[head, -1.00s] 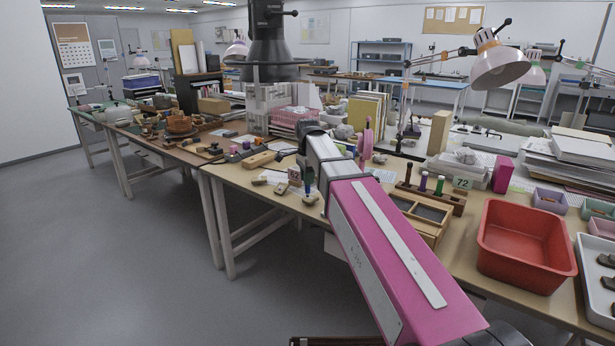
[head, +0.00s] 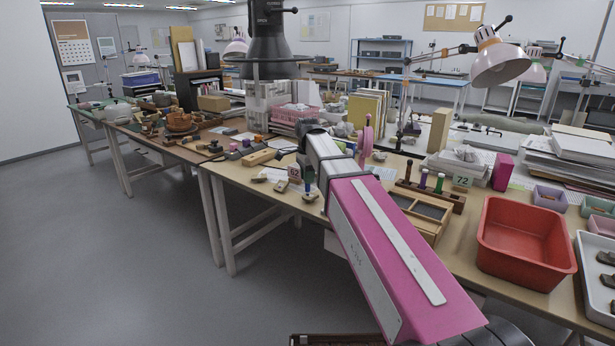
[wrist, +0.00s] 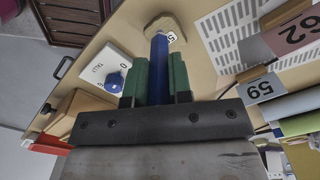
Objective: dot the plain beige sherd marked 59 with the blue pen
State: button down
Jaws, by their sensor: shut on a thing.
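My gripper (wrist: 158,66) has green fingers and is shut on a blue pen (wrist: 158,52). The pen points at a beige sherd (wrist: 160,22) on the table, its far end overlapping the sherd's edge. I cannot tell whether it touches. A white label on the sherd is partly hidden by the pen; only a 5 reads clearly.
A tally card (wrist: 98,68) with a blue round piece (wrist: 115,83) lies left of the pen. A card marked 62 (head: 294,172) and other sherds (head: 282,187) are close by. A pen rack (head: 430,195) and a red tub (head: 525,245) stand to the right.

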jog(key=shift+f, duration=0.45)
dwell(0.4)
jog(key=shift+r, duration=0.15)
dwell(0.4)
jog(key=shift+r, duration=3.4)
